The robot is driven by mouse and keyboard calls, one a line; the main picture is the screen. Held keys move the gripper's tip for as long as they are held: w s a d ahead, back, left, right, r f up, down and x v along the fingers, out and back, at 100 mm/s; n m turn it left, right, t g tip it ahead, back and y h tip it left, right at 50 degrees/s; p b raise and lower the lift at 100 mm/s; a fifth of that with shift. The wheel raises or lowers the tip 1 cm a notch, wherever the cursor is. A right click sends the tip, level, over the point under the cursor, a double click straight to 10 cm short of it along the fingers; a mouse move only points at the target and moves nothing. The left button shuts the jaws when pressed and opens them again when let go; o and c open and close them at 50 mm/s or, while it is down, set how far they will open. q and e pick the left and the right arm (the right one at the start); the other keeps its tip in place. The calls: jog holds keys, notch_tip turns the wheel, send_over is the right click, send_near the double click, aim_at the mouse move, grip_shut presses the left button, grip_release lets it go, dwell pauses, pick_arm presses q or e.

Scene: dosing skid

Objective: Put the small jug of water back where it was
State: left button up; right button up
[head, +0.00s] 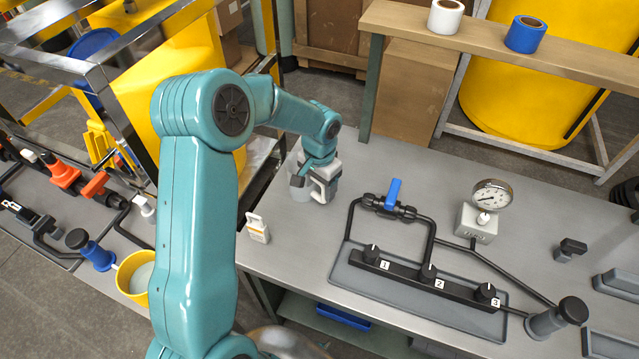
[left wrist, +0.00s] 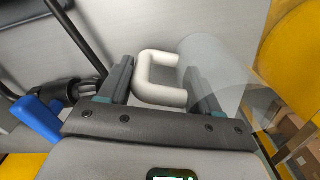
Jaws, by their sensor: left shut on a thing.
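The small jug (head: 300,189) is a clear, see-through vessel with a white handle, near the back left part of the grey bench top. In the left wrist view the jug (left wrist: 214,75) shows right of its thick white handle (left wrist: 152,80). My left gripper (head: 318,187) is shut on the handle; in the left wrist view its two dark fingers (left wrist: 157,85) stand on either side of it. I cannot tell whether the jug's base touches the bench. My right gripper is not in view.
A small white-and-orange item (head: 257,228) stands at the bench's left edge. A black manifold (head: 425,280) with numbered knobs, a blue-handled valve (head: 392,196) and a gauge (head: 492,196) lie to the right. A yellow cup (head: 134,279) is at lower left. A wooden shelf (head: 450,45) stands behind.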

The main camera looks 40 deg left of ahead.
pick_arm(q)
jog(key=shift+f, duration=0.15)
jog(key=o, duration=1.5)
jog(key=shift+o, duration=0.2)
jog(key=shift+r, duration=0.5)
notch_tip(320, 180, up, 12)
jog(key=shift+d+f, duration=0.1)
jog(key=shift+f, duration=0.15)
jog(key=shift+s, duration=0.1)
